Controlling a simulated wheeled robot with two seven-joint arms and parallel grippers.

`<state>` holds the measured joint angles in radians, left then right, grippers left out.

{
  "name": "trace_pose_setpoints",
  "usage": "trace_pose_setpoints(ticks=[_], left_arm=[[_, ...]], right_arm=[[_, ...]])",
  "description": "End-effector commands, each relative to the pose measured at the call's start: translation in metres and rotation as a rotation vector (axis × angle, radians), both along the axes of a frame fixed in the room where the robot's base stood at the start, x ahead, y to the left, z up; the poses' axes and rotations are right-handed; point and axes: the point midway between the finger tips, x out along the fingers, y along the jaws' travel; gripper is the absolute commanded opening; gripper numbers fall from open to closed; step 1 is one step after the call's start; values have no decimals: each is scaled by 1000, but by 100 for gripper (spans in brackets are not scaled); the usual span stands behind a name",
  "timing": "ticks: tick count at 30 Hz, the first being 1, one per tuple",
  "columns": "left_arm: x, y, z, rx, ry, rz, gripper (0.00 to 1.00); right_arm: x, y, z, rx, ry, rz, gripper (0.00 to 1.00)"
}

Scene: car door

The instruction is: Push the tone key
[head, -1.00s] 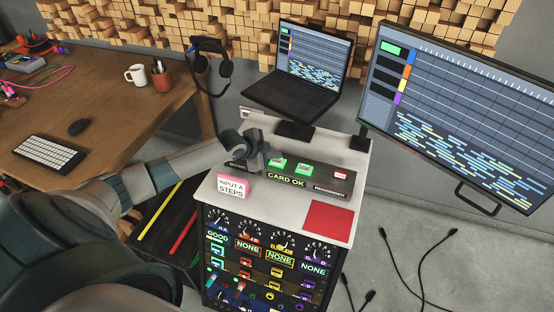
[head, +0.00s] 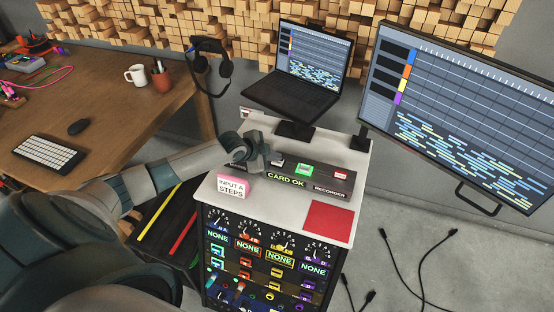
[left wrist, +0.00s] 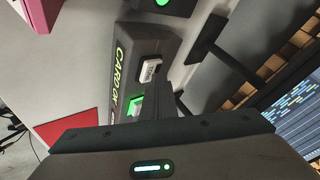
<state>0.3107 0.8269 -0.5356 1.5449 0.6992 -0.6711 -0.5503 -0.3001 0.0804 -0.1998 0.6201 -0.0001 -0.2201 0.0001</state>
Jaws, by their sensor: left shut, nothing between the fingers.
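The tone key shows in the left wrist view as a pale, unlit key marked TONE (left wrist: 151,72) on the dark recorder (head: 332,188). A green-lit key (head: 303,169) sits to its right in the head view and also shows in the left wrist view (left wrist: 136,106). My left gripper (head: 266,157) is shut and empty, over the recorder's left part, close to the tone key. Whether its tips touch the key cannot be told. The recorder's display reads CARD OK. My right gripper is in neither view.
A pale box marked INPUT A STEPS (head: 232,186) stands in front of the gripper. A laptop (head: 292,90) is behind the recorder, and a large monitor (head: 460,110) is at the right. A red square (head: 328,217) lies on the white rack top.

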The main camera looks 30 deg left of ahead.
Motion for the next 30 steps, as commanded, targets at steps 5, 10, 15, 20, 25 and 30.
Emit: trace_pose_setpoints(ticks=[5,10,15,20,25,30], left_arm=[[-1,0,6,0,2,-1,0],[-1,0,7,1,1,-1,0],[0,0,7,0,1,0,0],[0,0,10,0,0,0,0],[0,0,21,1,0,-1,0],[0,0,36,1,0,-1,0]], right_arm=[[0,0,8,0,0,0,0],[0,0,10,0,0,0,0],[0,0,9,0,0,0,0],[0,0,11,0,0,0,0],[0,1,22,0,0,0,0],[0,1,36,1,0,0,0]])
